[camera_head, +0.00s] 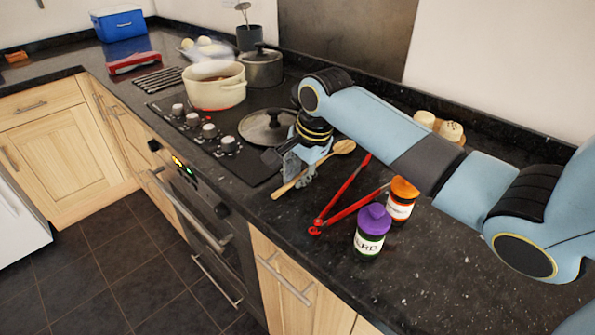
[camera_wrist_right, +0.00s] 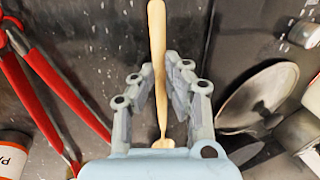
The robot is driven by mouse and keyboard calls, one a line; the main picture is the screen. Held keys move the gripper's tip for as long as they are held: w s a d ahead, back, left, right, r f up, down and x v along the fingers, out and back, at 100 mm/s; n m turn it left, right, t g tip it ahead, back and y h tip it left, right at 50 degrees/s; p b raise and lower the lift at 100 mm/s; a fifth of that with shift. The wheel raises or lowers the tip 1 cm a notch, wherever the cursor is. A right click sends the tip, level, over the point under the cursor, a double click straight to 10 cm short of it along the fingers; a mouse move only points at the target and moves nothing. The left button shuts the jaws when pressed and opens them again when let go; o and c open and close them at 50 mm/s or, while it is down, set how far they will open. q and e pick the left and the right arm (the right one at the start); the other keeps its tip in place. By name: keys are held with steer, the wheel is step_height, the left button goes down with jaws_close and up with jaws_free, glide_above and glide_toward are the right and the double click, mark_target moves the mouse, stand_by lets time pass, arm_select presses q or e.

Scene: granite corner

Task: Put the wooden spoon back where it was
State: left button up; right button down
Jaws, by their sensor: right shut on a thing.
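The wooden spoon (camera_head: 341,148) lies slanted at the right edge of the hob, its bowl toward the back and its handle toward the counter's front. My right gripper (camera_head: 297,171) is over its handle. In the right wrist view the spoon (camera_wrist_right: 157,40) runs between the two fingers of my right gripper (camera_wrist_right: 160,75), which are closed in on it. Whether the spoon touches the counter or is slightly above it, I cannot tell. My left gripper is not in view.
Red tongs (camera_head: 343,192), a purple-lidded jar (camera_head: 371,232) and an orange-lidded jar (camera_head: 401,200) stand or lie to the right. A glass lid (camera_head: 267,127) lies on the hob to the left. A cream pot (camera_head: 215,92) and a grey pot (camera_head: 262,69) are behind. The front right counter is clear.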

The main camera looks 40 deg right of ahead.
steer(key=c, duration=0.5)
jaws_free()
steer(key=shift+c, duration=0.2)
stand_by(0.3)
step_height(320, 180, up, 6)
steer(key=p, duration=0.7)
step_height(320, 180, up, 3)
steer(key=p, duration=0.3)
stand_by(0.4)
steer(key=shift+s+a+f, duration=0.1)
